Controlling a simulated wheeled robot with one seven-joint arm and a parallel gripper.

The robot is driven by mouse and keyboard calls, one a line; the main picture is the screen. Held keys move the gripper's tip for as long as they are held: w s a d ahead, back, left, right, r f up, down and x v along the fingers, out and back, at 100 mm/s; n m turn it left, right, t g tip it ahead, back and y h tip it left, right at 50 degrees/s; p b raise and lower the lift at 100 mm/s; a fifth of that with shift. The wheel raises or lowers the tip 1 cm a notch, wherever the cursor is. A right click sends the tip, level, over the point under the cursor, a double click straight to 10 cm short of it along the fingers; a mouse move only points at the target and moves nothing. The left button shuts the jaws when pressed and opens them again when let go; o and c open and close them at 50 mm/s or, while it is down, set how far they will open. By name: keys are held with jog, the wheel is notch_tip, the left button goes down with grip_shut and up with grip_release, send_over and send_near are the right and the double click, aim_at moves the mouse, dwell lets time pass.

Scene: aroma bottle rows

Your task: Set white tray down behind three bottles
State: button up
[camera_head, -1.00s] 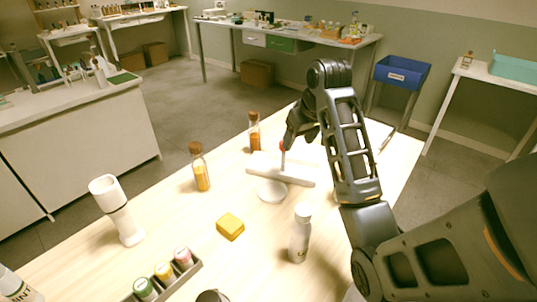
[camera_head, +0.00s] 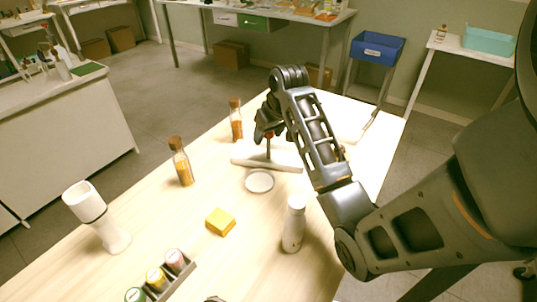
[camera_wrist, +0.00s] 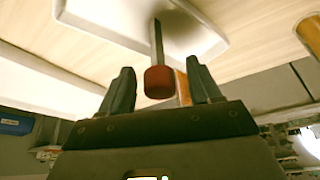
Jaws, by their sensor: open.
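The white tray (camera_head: 285,168) lies on the table beyond a small white round dish. An upright rod with a red knob rises from it. In the wrist view the white tray (camera_wrist: 100,18) shows with the rod, and the red knob (camera_wrist: 159,82) is between my fingers. My gripper (camera_wrist: 162,86) is open around the knob; a firm contact is not visible. In the head view my gripper (camera_head: 267,128) is over the tray. Two corked amber bottles (camera_head: 236,122) (camera_head: 182,165) stand left of the tray. A third such bottle is not clearly visible in the head view.
The round dish (camera_head: 259,182), a yellow block (camera_head: 220,222) and a white bottle (camera_head: 293,225) are in front of the tray. A white cup-topped cylinder (camera_head: 100,220) and a rack of colored jars (camera_head: 170,272) stand nearer. Another white flat thing (camera_head: 347,125) lies right of my arm.

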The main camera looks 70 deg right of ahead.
jog(key=shift+c, duration=0.3)
grip_shut()
dwell(0.3)
